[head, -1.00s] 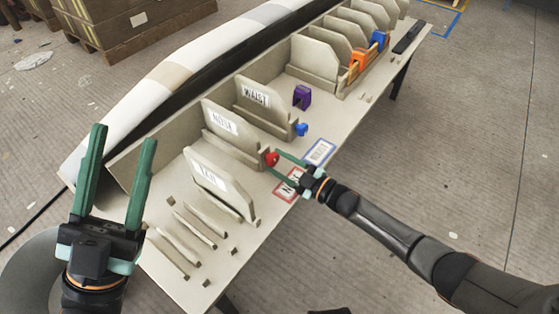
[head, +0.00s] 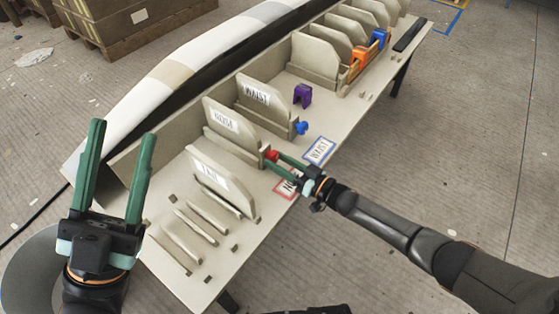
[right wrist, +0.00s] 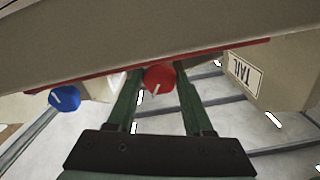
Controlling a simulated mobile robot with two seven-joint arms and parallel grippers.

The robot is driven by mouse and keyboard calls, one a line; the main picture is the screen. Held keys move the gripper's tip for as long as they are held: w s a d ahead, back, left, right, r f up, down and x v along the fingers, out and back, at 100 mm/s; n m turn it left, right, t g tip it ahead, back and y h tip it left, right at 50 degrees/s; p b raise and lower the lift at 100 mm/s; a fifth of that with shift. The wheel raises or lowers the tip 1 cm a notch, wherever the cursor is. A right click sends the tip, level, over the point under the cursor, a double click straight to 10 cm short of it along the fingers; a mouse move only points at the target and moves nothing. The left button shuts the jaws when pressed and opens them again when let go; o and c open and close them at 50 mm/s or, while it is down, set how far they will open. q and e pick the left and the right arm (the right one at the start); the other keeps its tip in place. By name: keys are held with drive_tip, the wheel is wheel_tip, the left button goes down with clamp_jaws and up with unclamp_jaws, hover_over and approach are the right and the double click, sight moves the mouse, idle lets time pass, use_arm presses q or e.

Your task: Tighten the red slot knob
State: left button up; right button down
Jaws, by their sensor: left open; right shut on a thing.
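The red slot knob (head: 271,155) sits at the front end of the middle upright board's slot on the table's near edge. In the right wrist view the red knob (right wrist: 159,79) shows a white line on its face, tilted slightly off upright. My right gripper (head: 276,158) is shut on the red knob, with one green finger on each side of it; the fingers partly hide it in the head view. My left gripper (head: 122,130) is open and empty, raised to the left of the table.
A blue knob (head: 301,128) sits at the neighbouring slot. A purple block (head: 302,95) stands farther along the table (head: 240,262). Labelled upright boards (head: 222,120) and low slot rails lie close by. Red-edged and blue-edged cards (head: 319,150) lie near the right gripper.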

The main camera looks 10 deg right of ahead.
drive_tip(key=m, duration=0.5)
drive_tip(key=shift+m, duration=0.3)
drive_tip(key=shift+s+m, duration=0.1)
drive_tip(key=shift+m, duration=2.2)
drive_tip(key=shift+r, duration=0.1)
drive_tip(key=shift+c, duration=1.5)
unclamp_jaws()
